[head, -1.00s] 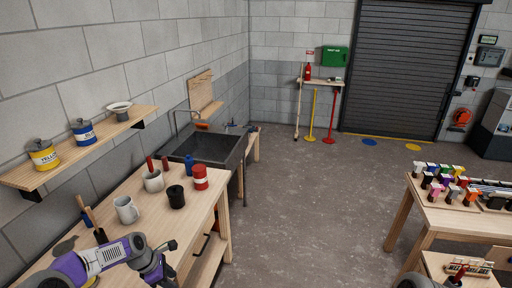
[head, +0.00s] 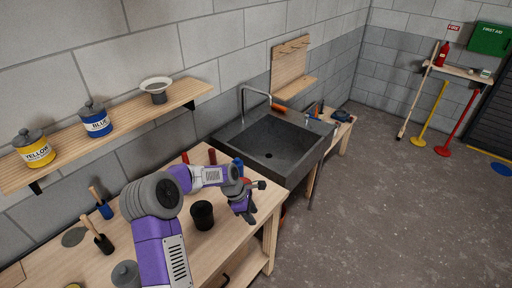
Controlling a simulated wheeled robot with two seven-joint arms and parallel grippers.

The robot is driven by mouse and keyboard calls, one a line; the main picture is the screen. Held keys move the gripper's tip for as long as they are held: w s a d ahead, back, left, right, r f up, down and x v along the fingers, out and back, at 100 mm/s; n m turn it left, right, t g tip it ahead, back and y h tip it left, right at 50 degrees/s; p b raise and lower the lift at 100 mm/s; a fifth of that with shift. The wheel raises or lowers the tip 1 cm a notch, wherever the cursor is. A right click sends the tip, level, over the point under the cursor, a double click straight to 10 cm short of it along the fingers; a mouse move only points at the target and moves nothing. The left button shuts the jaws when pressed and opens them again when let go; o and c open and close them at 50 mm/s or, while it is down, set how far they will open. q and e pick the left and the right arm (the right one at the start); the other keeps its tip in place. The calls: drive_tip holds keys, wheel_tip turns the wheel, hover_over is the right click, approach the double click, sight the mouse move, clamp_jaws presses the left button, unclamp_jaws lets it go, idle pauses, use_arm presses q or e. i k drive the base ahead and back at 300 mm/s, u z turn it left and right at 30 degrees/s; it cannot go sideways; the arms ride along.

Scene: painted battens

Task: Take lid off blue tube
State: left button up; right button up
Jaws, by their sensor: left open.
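A blue tin labelled BLUE (head: 97,124) stands upright on the wall shelf. Its grey lid with a knob (head: 91,107) sits on top. My left gripper (head: 247,206) is open, over the bench's right part near the sink. It is well to the right of the blue tin and apart from it, with nothing seen between its fingers. My left arm hides part of the bench top. My right gripper is not in view.
The shelf (head: 130,115) also holds a lidded yellow tin (head: 36,152) and a white dish on a grey base (head: 156,85). The bench (head: 150,268) holds a black cup (head: 202,215), brushes and a grey knobbed item (head: 126,274). The sink (head: 270,145) lies beyond.

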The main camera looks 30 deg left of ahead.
sight(239, 162)
drive_tip(key=i, duration=2.75)
drive_tip(key=u, duration=2.3)
